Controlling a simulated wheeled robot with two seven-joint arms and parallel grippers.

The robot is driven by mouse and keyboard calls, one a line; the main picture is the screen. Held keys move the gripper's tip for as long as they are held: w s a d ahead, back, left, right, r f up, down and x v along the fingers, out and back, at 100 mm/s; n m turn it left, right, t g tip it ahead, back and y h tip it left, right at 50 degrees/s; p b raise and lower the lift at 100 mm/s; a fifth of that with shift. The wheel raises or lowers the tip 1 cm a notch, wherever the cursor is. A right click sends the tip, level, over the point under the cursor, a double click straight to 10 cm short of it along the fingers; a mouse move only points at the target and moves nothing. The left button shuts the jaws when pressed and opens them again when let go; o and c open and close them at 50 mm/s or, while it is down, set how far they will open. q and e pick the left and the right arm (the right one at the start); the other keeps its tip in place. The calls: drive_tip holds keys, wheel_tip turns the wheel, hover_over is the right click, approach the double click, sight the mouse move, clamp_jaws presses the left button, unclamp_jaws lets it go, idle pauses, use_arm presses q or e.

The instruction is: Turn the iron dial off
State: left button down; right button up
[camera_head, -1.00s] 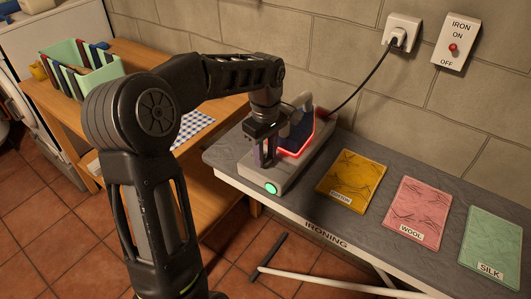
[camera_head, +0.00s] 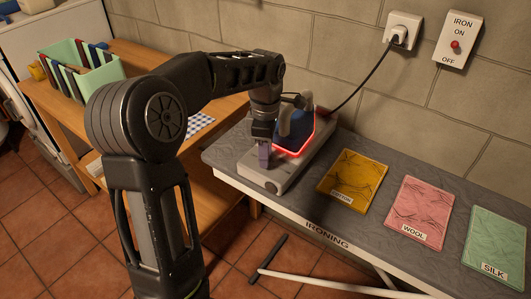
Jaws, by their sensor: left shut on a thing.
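The iron (camera_head: 300,135), dark blue with a grey handle and a red-edged plate, stands on a grey base (camera_head: 295,178) at the left end of the ironing board. My left gripper (camera_head: 264,158) points down at the front part of this base, beside the iron. It is shut on the iron dial, which its fingers and wrist hide. The round lamp (camera_head: 271,187) on the front of the base is dark. My right gripper is not in view.
Cotton (camera_head: 352,180), wool (camera_head: 419,212) and silk (camera_head: 492,240) cloths lie on the ironing board (camera_head: 325,222). A cord runs from the iron to the wall socket (camera_head: 403,28). An IRON ON/OFF wall switch (camera_head: 457,40) is beside it. A green rack (camera_head: 95,73) stands on the wooden bench.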

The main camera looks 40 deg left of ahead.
use_arm(q)
drive_tip(key=shift+n, duration=0.9)
drive_tip(key=c, duration=1)
unclamp_jaws()
drive_tip(key=shift+o, duration=0.2)
wheel_tip(320, 180, up, 8)
drive_tip(key=shift+f, duration=0.1)
drive_tip(key=shift+s, duration=0.1)
